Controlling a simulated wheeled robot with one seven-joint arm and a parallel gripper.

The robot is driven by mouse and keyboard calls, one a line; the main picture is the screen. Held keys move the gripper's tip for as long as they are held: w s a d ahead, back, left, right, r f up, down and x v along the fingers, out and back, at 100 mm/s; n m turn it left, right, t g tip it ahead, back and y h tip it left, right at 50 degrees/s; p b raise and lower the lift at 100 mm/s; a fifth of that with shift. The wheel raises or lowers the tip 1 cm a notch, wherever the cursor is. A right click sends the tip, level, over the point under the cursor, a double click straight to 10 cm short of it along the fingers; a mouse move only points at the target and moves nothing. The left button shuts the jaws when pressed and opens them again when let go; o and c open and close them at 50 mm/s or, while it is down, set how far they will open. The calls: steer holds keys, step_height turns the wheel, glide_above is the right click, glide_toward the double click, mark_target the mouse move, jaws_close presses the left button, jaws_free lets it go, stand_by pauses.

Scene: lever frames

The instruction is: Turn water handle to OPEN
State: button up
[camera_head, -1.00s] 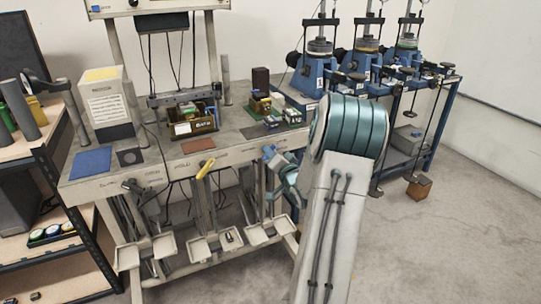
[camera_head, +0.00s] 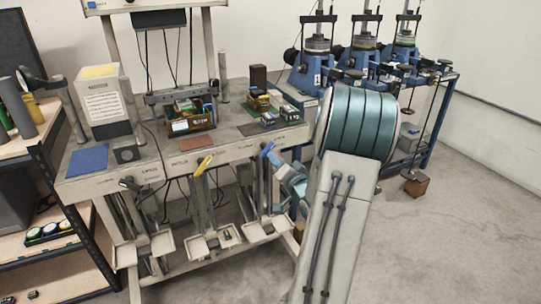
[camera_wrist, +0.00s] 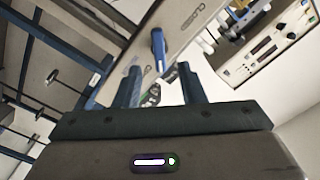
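A blue lever handle (camera_head: 267,150) sticks out of the right part of the bench front in the head view. No water label is readable on it. In the wrist view the blue handle (camera_wrist: 158,48) stands beyond my fingertips, roughly between their lines and apart from them. A panel lettered CLOSED (camera_wrist: 187,18) is next to it. My gripper (camera_wrist: 158,78) is open, with two separate dark blue fingers and nothing seen held between them. In the head view my teal wrist part is just right of the handle, and my fingers cannot be made out.
A yellow handle (camera_head: 203,165) and a black handle (camera_head: 128,184) stand to the left on the same bench (camera_head: 180,166). Trays (camera_head: 202,248) hang below. Blue machines (camera_head: 312,72) stand on a table behind my arm. Open floor (camera_head: 455,215) is at right.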

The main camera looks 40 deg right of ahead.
steer(key=v, duration=0.7)
steer(key=shift+a, duration=0.15)
steer(key=shift+w, duration=0.15)
steer(key=w+a+r+n+g+p, duration=0.2)
steer(key=a+r+n+g+p, duration=0.15)
steer(key=a, duration=0.25)
steer(key=w+a+r+n+g+p, duration=0.2)
steer(key=a+g, duration=0.2)
steer(key=a, duration=0.2)
steer(key=s+a+r+n+g+y+p, duration=0.2)
steer(key=s+a+r+n+g, duration=0.1)
steer(key=s+a, duration=0.5)
steer(key=s+a+r+n+g+y+p, duration=0.2)
steer(key=s+a, duration=0.6)
steer(key=a, duration=0.4)
steer(key=shift+s+a+r+n+g, duration=0.2)
steer(key=shift+r+n+g, duration=0.45)
steer(key=shift+g, duration=0.5)
